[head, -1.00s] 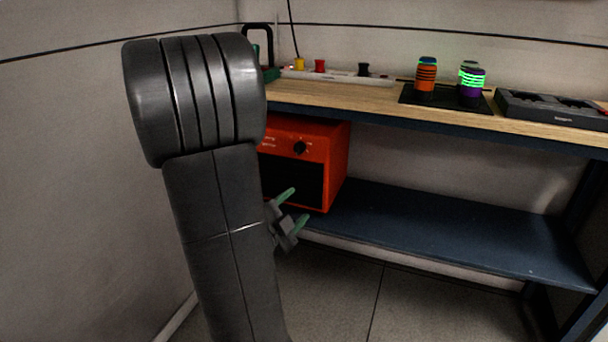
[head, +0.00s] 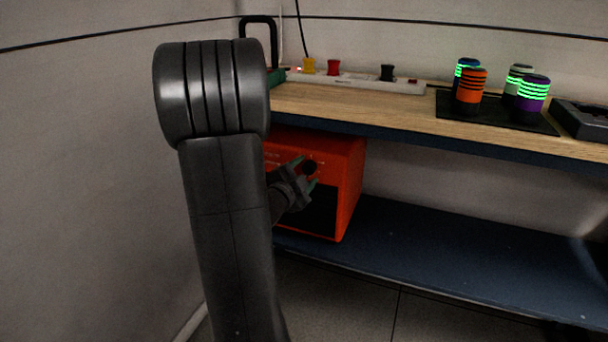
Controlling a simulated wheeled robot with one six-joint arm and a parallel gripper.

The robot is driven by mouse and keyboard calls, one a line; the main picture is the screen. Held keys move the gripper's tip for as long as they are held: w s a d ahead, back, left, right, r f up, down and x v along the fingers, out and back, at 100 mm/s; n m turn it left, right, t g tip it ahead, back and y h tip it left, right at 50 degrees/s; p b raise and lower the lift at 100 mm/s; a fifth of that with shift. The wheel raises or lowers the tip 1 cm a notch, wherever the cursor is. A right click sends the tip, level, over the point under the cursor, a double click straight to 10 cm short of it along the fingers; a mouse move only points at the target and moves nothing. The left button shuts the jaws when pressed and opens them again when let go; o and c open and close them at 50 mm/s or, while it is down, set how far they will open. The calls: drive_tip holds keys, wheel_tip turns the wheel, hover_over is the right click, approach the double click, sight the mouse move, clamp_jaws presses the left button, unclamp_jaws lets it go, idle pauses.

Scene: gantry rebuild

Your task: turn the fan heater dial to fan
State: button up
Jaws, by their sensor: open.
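The orange fan heater (head: 349,178) stands on the dark lower shelf under the workbench. Its round black dial (head: 310,167) is on the upper part of the front face. My gripper (head: 305,172) is open in front of the heater's face, with its green fingertips close to the dial, one at its upper left and one below it. I cannot tell whether they touch it. The dial's pointer and the setting marks are too small to read. My dark arm hides the left part of the heater.
The wooden bench top (head: 355,103) overhangs the heater closely. On it are a power strip (head: 365,83) with coloured plugs and a dark mat (head: 455,110) with several striped cylinders. The blue lower shelf (head: 440,242) is clear to the right. A wall is close on the left.

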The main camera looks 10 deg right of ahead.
drive_tip(key=c, duration=1)
drive_tip(key=shift+o, duration=0.2)
